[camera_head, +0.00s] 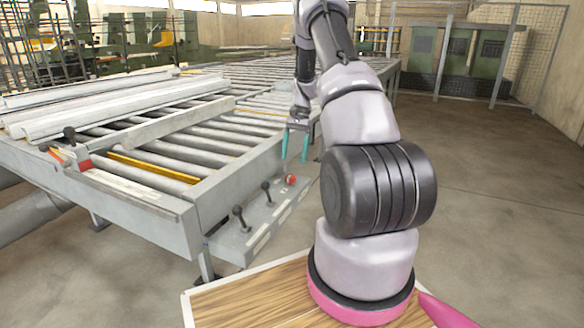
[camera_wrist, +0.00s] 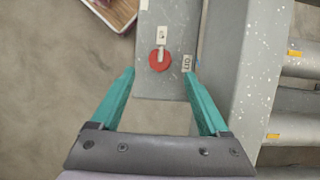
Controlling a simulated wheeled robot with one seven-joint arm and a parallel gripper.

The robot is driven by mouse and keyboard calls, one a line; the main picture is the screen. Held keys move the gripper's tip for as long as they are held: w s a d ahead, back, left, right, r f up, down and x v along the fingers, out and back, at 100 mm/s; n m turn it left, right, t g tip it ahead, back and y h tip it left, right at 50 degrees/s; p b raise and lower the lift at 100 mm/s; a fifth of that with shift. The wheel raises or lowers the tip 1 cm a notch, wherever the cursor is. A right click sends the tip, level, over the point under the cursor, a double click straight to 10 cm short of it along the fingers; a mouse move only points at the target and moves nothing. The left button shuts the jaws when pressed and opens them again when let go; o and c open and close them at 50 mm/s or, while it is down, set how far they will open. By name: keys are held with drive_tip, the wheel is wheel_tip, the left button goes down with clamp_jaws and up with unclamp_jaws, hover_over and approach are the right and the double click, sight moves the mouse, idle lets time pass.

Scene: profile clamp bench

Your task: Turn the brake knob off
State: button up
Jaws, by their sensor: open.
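The red round brake knob (camera_head: 290,180) sits at the far end of the narrow grey control panel (camera_head: 250,238) along the bench's side. In the wrist view the red knob (camera_wrist: 159,62) carries a pale bar pointing up toward a small light plate (camera_wrist: 162,36). A white label (camera_wrist: 187,63) with dark lettering is just right of the knob; I cannot read it surely. My gripper (camera_head: 294,158) points down above the knob, its teal fingers open and empty. In the wrist view the fingertips (camera_wrist: 159,73) lie on either side of the knob, with no visible contact.
Two dark-handled levers (camera_head: 240,217) (camera_head: 267,190) stand on the same panel, nearer me. The grey roller bench (camera_head: 150,205) borders the panel, with long pale profiles (camera_head: 120,105) lying on it. A red clamp (camera_head: 78,160) is at its left end. The floor to the right is clear.

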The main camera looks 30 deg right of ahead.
drive_tip(key=shift+v, duration=2.05)
